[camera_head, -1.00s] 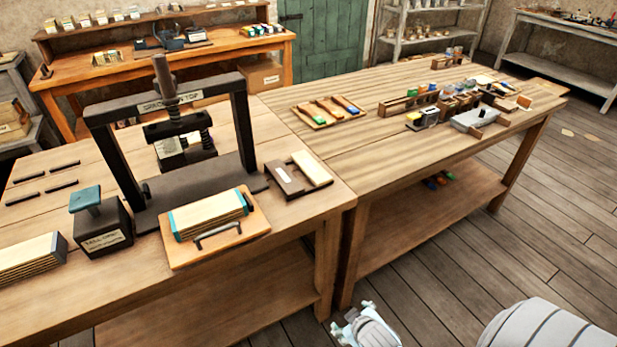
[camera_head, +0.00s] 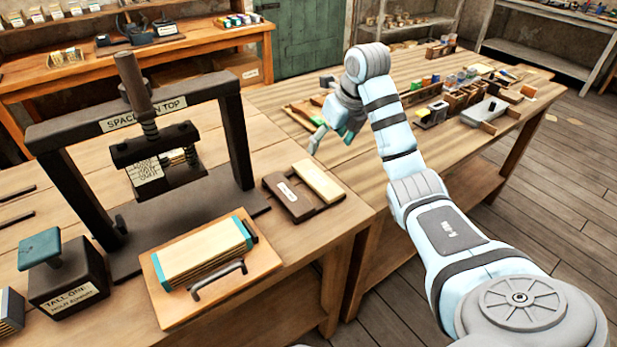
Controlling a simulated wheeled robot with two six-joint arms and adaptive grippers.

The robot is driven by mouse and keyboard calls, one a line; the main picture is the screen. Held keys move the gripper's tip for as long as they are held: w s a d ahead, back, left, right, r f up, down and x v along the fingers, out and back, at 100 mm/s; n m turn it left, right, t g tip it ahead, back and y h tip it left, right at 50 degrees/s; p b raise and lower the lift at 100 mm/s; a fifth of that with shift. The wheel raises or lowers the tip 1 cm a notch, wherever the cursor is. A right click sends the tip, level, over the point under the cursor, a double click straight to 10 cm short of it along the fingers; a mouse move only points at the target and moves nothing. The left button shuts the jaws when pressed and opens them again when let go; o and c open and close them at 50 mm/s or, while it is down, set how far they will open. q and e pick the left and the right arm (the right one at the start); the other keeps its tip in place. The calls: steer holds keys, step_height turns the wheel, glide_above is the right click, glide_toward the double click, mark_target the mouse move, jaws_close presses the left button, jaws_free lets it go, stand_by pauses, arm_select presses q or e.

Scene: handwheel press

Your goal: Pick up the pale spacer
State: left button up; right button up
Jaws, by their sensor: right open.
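The pale spacer (camera_head: 319,181) is a light wooden bar. It lies flat beside a dark brown labelled bar (camera_head: 288,196) on the near table, to the right of the press. My right gripper (camera_head: 329,142) is open and empty, pointing down above the table, behind and slightly to the right of the spacer in the picture and apart from it. My left gripper is out of view.
The dark press (camera_head: 238,140) with its handwheel screw stands left of the spacer. A board (camera_head: 172,312) with a teal-edged pale stack (camera_head: 205,252) and a handle lies in front. A dark block with a teal knob (camera_head: 68,272) stands at left. Trays and boxes (camera_head: 462,105) fill the right table.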

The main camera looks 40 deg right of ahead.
steer(key=b, duration=0.1)
glide_toward(318, 178)
steer(key=shift+w+d+f, duration=0.1)
steer(key=shift+d+f, duration=0.1)
steer(key=shift+f, duration=0.2)
steer(key=x, duration=0.2)
steer(key=b+x, duration=0.1)
steer(key=x, duration=0.4)
steer(key=shift+a+f+b, duration=0.1)
steer(key=shift+a+b, duration=0.15)
steer(key=shift+b, duration=0.05)
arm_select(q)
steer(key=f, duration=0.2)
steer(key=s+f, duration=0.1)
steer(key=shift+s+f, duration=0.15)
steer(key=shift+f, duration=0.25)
arm_select(e)
steer(key=shift+w+f, duration=0.1)
steer(key=shift+c, duration=0.4)
steer(key=c, duration=1.2)
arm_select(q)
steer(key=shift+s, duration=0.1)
